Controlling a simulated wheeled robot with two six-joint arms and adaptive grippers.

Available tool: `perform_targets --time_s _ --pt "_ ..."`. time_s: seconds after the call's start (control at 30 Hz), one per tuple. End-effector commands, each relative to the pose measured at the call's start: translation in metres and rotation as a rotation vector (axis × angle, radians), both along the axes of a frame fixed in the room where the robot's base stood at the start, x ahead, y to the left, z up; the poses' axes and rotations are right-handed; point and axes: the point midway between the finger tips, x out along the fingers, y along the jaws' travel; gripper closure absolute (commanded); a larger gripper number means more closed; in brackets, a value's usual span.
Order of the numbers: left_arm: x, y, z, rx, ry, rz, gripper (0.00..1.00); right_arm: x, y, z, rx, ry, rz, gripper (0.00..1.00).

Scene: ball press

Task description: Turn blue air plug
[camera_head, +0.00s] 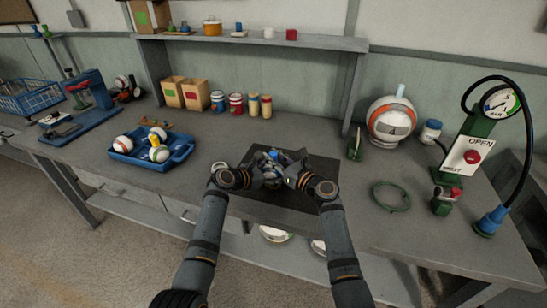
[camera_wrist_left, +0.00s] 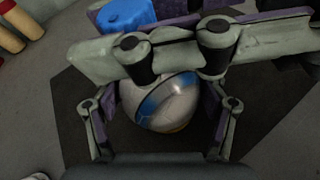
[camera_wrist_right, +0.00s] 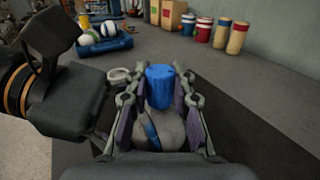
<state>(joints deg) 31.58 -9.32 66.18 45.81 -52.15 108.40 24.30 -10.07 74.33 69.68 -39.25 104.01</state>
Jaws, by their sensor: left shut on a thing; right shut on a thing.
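The blue air plug (camera_wrist_right: 160,86) stands upright on top of a white and blue ball, between the fingers of my right gripper (camera_wrist_right: 160,98). It also shows at the top of the left wrist view (camera_wrist_left: 125,15) and small in the head view (camera_head: 273,154). The ball (camera_wrist_left: 166,104) sits on a dark mat (camera_head: 262,211), between the fingers of my left gripper (camera_wrist_left: 160,112), which is shut on it. My right gripper (camera_head: 282,166) is shut on the plug and crosses above the ball. Both grippers partly hide the ball in the head view.
A blue tray (camera_head: 180,153) with several balls stands left of the mat. A green ring (camera_head: 391,196) and a gauge stand with a red button (camera_head: 472,156) are at the right. Cans and boxes stand behind. Bare bench lies between mat and ring.

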Motion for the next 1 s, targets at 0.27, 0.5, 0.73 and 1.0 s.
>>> perform_targets --time_s 0.27,0.5,0.73,1.0 --pt "0.000 -0.001 0.001 -0.003 0.001 -0.001 0.60 0.000 0.000 0.000 0.002 0.001 -0.002 1.00" --pt "0.000 -0.001 0.000 -0.002 0.001 0.001 0.60 0.000 0.000 0.000 0.001 0.000 -0.001 0.56" --pt "0.000 0.000 0.000 -0.001 0.000 0.000 0.60 0.000 0.000 0.001 0.001 0.000 -0.001 0.52" --pt "0.000 0.000 0.000 -0.001 0.000 0.001 0.60 -0.018 -0.017 -0.001 -0.001 0.000 -0.003 0.52"
